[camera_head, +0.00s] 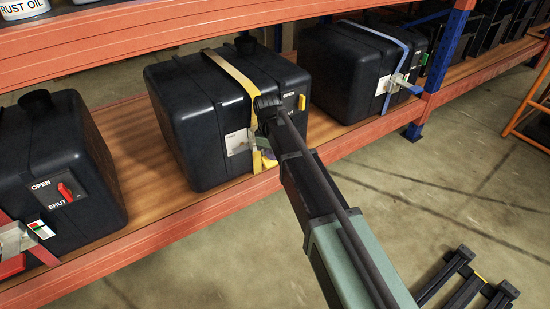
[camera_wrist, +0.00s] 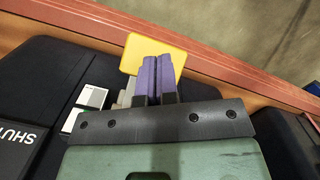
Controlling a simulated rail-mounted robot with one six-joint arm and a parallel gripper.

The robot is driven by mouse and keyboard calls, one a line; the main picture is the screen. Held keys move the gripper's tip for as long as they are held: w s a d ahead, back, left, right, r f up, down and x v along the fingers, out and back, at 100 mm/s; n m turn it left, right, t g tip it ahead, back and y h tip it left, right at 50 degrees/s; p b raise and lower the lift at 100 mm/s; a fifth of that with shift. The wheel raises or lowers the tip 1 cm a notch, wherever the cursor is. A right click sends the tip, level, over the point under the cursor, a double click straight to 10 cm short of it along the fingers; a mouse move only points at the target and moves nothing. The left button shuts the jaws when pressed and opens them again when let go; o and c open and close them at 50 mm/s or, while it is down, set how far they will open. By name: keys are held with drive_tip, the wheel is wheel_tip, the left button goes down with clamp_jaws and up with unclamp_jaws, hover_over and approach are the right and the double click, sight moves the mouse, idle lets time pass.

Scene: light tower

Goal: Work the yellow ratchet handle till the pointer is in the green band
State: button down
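The yellow ratchet handle (camera_wrist: 176,48) shows as a yellow plate just beyond my fingertips in the wrist view. In the head view a little of it (camera_head: 268,161) shows at the front of the middle black tank (camera_head: 190,115), largely behind my arm. My gripper (camera_wrist: 155,60) has its two purple fingers together, overlapping the handle; no part of the handle shows between them, and contact is unclear. A grey ratchet part (camera_wrist: 127,93) is beside the fingers. The white gauge plate (camera_head: 237,142) is left of my gripper; its pointer and green band cannot be read.
A yellow strap (camera_head: 230,72) runs over the middle tank, which has a yellow valve lever (camera_head: 302,102). Similar tanks stand left (camera_head: 50,150) and right (camera_head: 340,70). The orange shelf beam (camera_head: 150,235) runs along the front, with open floor (camera_head: 440,180) before it.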

sight(264, 156)
drive_tip(key=shift+r, duration=0.1)
drive_tip(key=a, duration=0.1)
drive_tip(key=w+a+r+p, duration=0.1)
drive_tip(key=shift+w+a+r, duration=0.1)
drive_tip(key=shift+w+a, duration=0.05)
drive_tip(key=shift+a, duration=0.25)
wheel_tip(264, 156, up, 11)
drive_tip(key=p, duration=1.1)
drive_tip(key=shift+w+a+f, duration=0.15)
drive_tip(key=shift+a+f, duration=0.05)
drive_tip(key=shift+a, duration=0.25)
